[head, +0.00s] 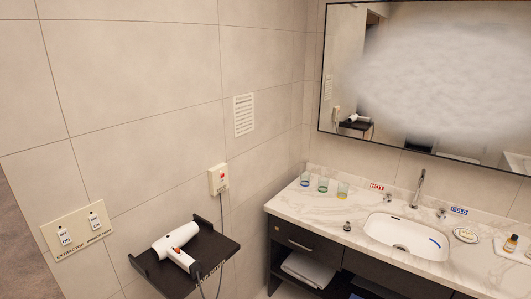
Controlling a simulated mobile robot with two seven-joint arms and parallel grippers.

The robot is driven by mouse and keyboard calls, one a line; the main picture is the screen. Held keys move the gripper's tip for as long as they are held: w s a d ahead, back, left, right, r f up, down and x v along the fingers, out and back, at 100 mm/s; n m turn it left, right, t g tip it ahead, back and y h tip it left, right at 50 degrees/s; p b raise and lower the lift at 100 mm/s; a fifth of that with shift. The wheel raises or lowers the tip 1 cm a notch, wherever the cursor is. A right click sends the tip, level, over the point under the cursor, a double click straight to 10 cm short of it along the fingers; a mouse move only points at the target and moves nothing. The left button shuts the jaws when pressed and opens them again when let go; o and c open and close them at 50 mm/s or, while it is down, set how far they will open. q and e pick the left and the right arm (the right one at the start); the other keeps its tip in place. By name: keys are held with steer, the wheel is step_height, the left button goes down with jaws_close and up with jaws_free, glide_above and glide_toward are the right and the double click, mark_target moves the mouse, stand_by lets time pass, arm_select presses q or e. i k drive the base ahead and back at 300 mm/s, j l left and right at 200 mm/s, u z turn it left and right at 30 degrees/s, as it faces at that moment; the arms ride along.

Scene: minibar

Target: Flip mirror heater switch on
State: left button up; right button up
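A cream switch panel (80,229) is on the tiled wall at the lower left. It carries two white rocker switches. The left switch (65,239), above the label "EXTRACTOR", seems to read "ON". The right switch (95,221), above the label "MIRROR HEAT", seems to read "OFF", though the print is small. The mirror (350,75) at the upper right has a large grey-white foggy patch (445,80) over much of its glass. Neither of my grippers is in view.
A dark wall shelf (215,247) holding a white hair dryer (175,248) juts out right of the panel. A cream wall box (218,179) with a cord is above it. A marble counter (295,205) with sink and glasses stands at right. The wall around the panel is clear.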

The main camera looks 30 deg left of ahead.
mark_target(94, 220)
steer(key=u, duration=2.05)
